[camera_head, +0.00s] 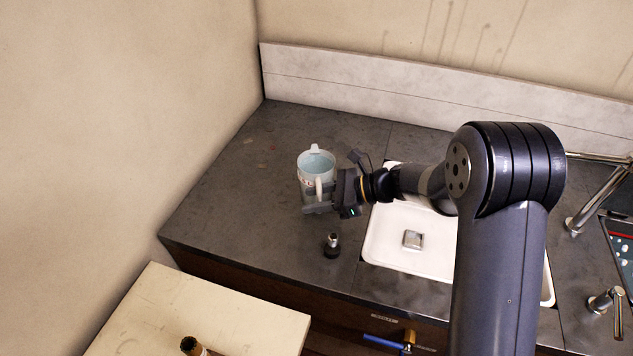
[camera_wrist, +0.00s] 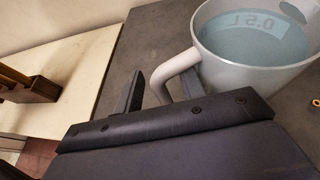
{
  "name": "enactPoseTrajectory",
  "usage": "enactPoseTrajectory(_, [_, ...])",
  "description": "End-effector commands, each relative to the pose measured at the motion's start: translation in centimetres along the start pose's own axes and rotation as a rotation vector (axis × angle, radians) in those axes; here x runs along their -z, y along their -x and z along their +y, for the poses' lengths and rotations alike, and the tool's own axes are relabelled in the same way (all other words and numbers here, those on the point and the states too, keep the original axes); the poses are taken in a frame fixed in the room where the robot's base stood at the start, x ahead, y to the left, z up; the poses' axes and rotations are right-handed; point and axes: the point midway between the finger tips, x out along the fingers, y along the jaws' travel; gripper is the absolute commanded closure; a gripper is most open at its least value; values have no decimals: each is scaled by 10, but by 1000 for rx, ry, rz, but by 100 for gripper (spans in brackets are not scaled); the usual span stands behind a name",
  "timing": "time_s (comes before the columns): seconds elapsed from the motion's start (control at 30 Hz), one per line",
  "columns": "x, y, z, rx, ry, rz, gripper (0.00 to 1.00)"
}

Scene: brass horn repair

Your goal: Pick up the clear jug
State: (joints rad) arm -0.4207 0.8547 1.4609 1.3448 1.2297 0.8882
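The clear jug (camera_head: 316,164) stands upright on the dark countertop, left of the sink, with its handle facing my gripper. In the wrist view the jug (camera_wrist: 245,72) is at the upper right, pale and see-through, with a "0.5 L" mark inside. My gripper (camera_head: 322,201) is at the handle side of the jug, low beside it. In the wrist view my gripper (camera_wrist: 162,82) has its fingers apart, with the handle (camera_wrist: 172,70) between them. A gap shows between the left finger and the handle. The handle's lower end is partly hidden by my gripper.
A small dark bottle-like object (camera_head: 332,246) stands on the counter (camera_head: 230,200) in front of the jug. A white sink (camera_head: 385,250) with a drain lies to the right, under my arm. Counter left of the jug is clear.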

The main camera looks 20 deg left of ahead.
Motion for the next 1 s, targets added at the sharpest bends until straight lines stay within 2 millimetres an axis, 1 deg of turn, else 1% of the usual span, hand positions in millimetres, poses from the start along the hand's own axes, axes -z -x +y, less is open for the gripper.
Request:
enactPoseTrajectory(0.03, [-1, -6, 0, -1, 0, 1, 62])
enactPoseTrajectory(0.13, [0, -11, 0, 1, 1, 0, 62])
enactPoseTrajectory(0.37, [1, -12, 0, 1, 1, 0, 63])
enactPoseTrajectory(0.8, [0, -12, 0, 1, 1, 1, 99])
enactPoseTrajectory(1.0, [0, -12, 0, 2, 2, 0, 100])
